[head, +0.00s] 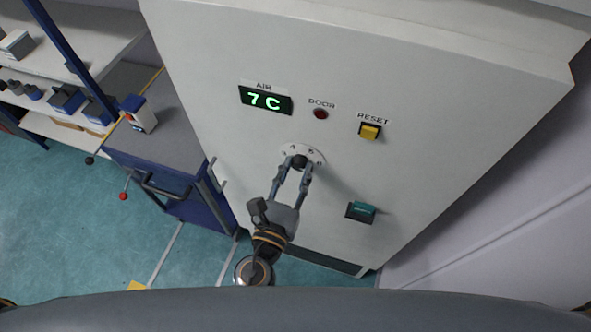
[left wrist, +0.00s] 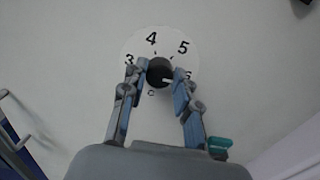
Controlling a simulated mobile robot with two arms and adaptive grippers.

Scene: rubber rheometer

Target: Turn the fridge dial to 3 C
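The fridge dial is a dark round knob (head: 299,161) on a white numbered plate, on the front of a white cabinet. In the left wrist view the knob (left wrist: 159,71) shows the numbers 3, 4 and 5 around it; a number at the right is partly hidden by a finger. A pale mark on the knob points right, towards that number. My left gripper (head: 297,168) has one finger on each side of the knob, its fingertips seemingly against it. The green display (head: 265,100) reads 7 C. My right gripper is not in view.
A red door lamp (head: 320,113) and a yellow reset button (head: 370,131) sit above the dial. A teal switch (head: 361,211) is below right. A blue bench with a grey top (head: 165,135) stands left of the cabinet.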

